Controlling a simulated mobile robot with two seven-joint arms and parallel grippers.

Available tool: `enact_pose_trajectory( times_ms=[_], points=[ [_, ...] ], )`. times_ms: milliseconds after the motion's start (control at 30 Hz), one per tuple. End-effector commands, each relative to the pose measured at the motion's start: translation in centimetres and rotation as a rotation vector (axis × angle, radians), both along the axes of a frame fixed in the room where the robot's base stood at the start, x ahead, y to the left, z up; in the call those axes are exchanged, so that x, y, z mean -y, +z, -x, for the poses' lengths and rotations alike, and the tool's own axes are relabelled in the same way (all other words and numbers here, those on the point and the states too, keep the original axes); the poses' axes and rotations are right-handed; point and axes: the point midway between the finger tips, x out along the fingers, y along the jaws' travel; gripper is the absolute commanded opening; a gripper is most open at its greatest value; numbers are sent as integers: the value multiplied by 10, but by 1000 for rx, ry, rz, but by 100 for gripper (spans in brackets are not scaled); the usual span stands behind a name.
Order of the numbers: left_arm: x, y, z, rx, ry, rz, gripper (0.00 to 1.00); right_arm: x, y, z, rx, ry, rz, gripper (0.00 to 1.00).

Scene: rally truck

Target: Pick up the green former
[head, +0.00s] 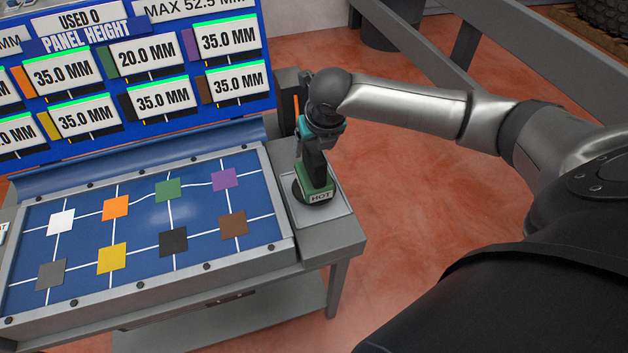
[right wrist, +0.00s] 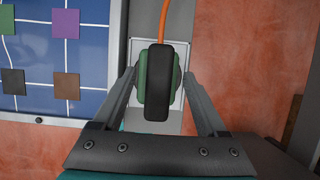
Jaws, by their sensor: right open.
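The green former (head: 318,196), a green block with a "HOT" label, sits on the metal plate (head: 341,208) at the right end of the bench. In the right wrist view the former (right wrist: 143,78) shows from above with a black handle (right wrist: 157,85) along its top. My right gripper (head: 314,165) points down over it. In the right wrist view its two fingers are spread, one on each side of the former, with visible gaps, and nothing is gripped. The former's lower part is partly hidden by its handle in that view. My left gripper is not in view.
A blue panel (head: 140,235) with several coloured squares lies left of the former. A blue display board (head: 150,60) with millimetre labels stands behind it. An orange cable (right wrist: 164,20) runs beyond the former. Red floor is open to the right; grey rails cross the back right.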

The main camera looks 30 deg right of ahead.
Motion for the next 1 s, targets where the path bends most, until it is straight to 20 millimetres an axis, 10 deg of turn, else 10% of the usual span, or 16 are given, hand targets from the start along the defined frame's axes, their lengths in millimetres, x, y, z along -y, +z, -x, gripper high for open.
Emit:
enact_pose_trajectory(
  times_ms=[300,1000],
  points=[
    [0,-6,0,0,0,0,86,1,-42,-9,-3,0,0,75],
    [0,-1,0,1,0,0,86,1,-46,-10,-3,0,1,75]
  ],
)
